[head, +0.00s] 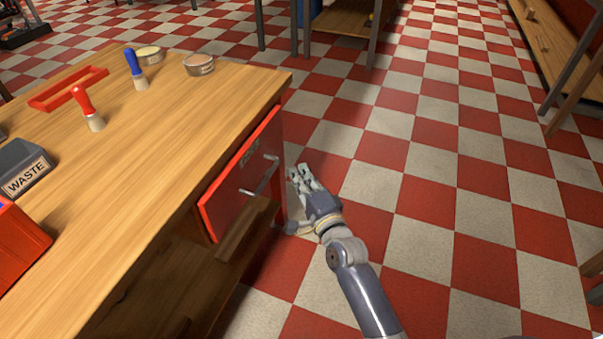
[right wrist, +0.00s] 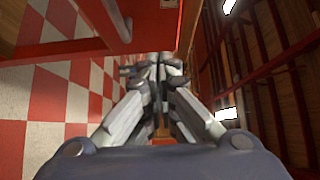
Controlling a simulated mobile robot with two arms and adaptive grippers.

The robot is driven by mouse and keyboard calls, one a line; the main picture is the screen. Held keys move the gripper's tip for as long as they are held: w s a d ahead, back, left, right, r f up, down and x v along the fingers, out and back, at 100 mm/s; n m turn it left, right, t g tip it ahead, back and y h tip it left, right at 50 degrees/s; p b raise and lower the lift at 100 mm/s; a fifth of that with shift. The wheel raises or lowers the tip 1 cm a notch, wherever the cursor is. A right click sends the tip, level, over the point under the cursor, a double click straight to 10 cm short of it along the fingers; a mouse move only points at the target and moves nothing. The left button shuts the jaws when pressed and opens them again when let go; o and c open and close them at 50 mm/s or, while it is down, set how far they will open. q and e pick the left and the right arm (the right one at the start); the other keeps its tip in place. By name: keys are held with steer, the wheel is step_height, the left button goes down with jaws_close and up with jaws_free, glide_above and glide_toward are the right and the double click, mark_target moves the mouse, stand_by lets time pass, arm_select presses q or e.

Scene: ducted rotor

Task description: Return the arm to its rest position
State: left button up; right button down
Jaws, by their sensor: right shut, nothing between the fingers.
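My right arm (head: 368,296) reaches in from the bottom of the head view. My right gripper (head: 303,170) is shut and empty. It is beside the red drawer front (head: 222,192) of the wooden workbench (head: 150,165), just right of the metal handle (head: 262,176), and I see no clear contact with it. In the right wrist view the gripper's fingers (right wrist: 157,66) are together, with a red panel to the upper left. My left gripper is not in view.
On the bench are a red-handled brush (head: 85,103), a blue-handled brush (head: 135,66), two round tins, a red frame (head: 68,90) and a grey WASTE bin (head: 22,168). The checkered floor (head: 430,190) right of the arm is clear. A wooden bench (head: 560,40) stands far right.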

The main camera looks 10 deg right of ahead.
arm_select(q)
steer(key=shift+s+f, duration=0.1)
arm_select(e)
steer(key=shift+s, duration=0.25)
